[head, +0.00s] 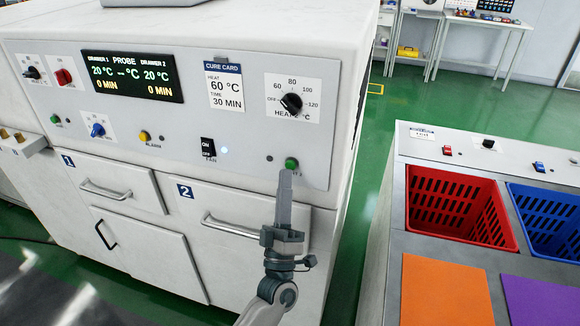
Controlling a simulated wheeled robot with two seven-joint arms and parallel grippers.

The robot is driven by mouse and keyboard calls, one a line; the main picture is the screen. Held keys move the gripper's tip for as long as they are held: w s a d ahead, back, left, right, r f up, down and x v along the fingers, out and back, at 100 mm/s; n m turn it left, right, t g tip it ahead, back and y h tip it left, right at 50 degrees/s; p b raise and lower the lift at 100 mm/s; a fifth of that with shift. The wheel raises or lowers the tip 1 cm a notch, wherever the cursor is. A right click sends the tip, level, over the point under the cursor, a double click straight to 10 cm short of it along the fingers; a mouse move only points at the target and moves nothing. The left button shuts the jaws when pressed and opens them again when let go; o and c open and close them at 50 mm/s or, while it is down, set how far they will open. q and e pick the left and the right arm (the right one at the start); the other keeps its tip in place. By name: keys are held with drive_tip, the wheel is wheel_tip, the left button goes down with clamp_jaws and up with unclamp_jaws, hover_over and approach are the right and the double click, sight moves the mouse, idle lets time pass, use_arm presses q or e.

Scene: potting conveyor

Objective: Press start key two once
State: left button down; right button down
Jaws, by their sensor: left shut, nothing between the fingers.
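The white oven's control panel fills the left and middle of the head view. A green start key (291,163) sits at the panel's lower right, above and to the right of drawer 2 (235,245); its small label is partly hidden. Another green key (55,118) sits at the far left of the panel, above drawer 1 (112,182). My left gripper (285,174) is shut and empty, its fingers pointing up. Its tips are just below the right green key in the picture; I cannot tell whether they touch it. My right gripper is not in view.
A black heat knob (291,102) is above the right key, and a black rocker switch (208,147) is to its left. The drawer 2 handle (230,226) sticks out near my gripper. A bench with a red crate (412,212) and a blue crate (515,200) stands right.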

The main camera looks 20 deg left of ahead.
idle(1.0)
use_arm(q)
drive_tip(key=shift+w, duration=0.2)
idle(0.7)
drive_tip(key=shift+w, duration=0.2)
drive_tip(key=shift+w+b, duration=0.3)
drive_tip(key=shift+w, duration=0.15)
idle(1.0)
drive_tip(key=shift+s, duration=0.9)
